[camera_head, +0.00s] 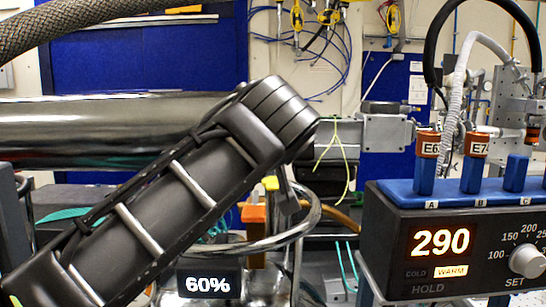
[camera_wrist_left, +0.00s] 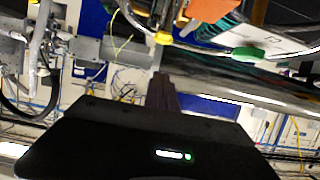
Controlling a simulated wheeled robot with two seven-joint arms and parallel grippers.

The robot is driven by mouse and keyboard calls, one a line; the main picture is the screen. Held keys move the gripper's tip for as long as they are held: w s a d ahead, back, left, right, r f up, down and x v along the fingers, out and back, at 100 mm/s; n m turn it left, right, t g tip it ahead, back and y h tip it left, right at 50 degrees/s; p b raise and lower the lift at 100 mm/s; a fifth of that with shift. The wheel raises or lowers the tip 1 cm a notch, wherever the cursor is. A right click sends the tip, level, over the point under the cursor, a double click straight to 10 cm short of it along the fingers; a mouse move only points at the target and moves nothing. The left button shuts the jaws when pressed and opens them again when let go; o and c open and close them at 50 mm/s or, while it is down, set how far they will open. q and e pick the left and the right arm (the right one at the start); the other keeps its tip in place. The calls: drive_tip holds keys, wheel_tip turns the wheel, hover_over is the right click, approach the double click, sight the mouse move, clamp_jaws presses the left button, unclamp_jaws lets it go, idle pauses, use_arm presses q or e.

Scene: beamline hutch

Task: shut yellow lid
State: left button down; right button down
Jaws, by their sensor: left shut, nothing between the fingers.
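A small yellow piece (camera_head: 270,183), which may be the yellow lid, shows beside an orange block (camera_head: 253,213) behind my left arm in the head view. Most of what surrounds it is hidden by the arm, so I cannot tell how far open it is. In the left wrist view a yellow piece (camera_wrist_left: 163,38) shows near the top, beyond the fingers. My left gripper (camera_wrist_left: 162,78) is shut and empty, with its fingers apart from the yellow piece in that picture. My right gripper is in neither view.
A dark control box (camera_head: 440,245) reading 290 stands at the right, with a blue rack (camera_head: 400,190) of labelled plugs on top. A large steel cylinder (camera_head: 90,115) lies at the left.

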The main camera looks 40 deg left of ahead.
use_arm(q)
drive_tip(key=shift+v, duration=1.6)
drive_tip(key=shift+d+f, duration=0.1)
drive_tip(key=shift+f, duration=0.1)
